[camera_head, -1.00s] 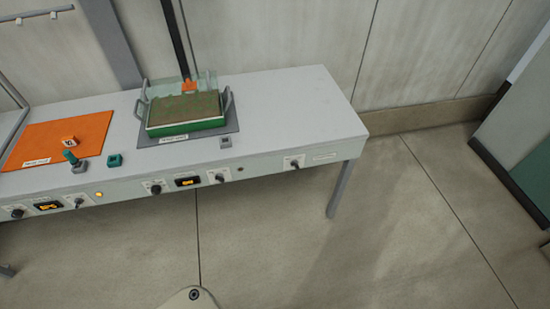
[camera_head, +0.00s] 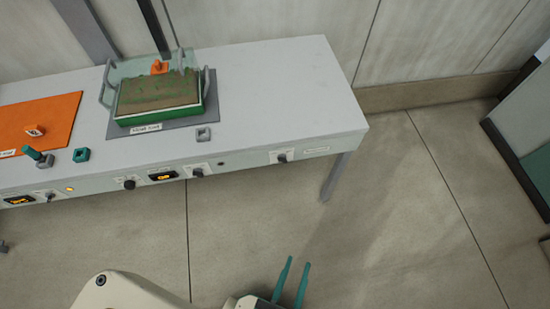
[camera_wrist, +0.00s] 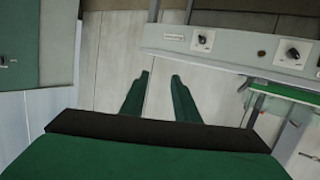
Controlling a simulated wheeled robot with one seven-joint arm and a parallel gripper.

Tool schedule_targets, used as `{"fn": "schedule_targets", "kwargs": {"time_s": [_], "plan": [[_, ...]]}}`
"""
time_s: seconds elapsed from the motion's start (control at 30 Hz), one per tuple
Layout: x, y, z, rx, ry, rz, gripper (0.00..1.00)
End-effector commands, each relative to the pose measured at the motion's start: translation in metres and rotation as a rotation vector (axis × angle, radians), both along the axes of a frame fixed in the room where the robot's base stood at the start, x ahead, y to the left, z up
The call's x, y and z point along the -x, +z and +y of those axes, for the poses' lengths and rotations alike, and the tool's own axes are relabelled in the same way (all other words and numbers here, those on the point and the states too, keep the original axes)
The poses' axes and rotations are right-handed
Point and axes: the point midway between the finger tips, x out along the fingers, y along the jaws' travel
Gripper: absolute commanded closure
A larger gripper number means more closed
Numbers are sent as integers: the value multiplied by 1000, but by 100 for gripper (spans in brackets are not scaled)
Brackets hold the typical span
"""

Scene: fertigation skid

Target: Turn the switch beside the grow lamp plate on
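A dark switch (camera_head: 282,157) sits on a small white plate near the right end of the bench's front panel. Beside it is a pale label plate (camera_head: 316,149), too small to read. In the wrist view the same dark switch (camera_wrist: 202,42) and label plate (camera_wrist: 174,37) appear at upper right of the fingers. I cannot tell its on or off position. My gripper (camera_head: 295,270), with two green fingers, is open and empty, in front of the bench and apart from the switch. Its fingertips (camera_wrist: 159,77) are apart in the wrist view.
Other dark knobs (camera_head: 197,172) and lit displays (camera_head: 163,176) line the front panel further left, with a lit amber lamp (camera_head: 70,189). A green tray of soil (camera_head: 160,92) and an orange mat (camera_head: 40,122) lie on the bench (camera_head: 270,90). Floor before the bench is clear.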

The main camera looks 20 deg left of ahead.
Motion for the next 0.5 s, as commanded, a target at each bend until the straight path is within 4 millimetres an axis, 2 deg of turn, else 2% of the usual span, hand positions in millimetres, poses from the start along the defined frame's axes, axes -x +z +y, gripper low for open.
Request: {"fn": "schedule_targets", "kwargs": {"time_s": [0.17,0.27,0.5], "plan": [[-31,-43,-5,152,155,-51,72],[-58,-68,-5,250,255,-97,72],[-138,-113,18,446,447,-232,72]]}}
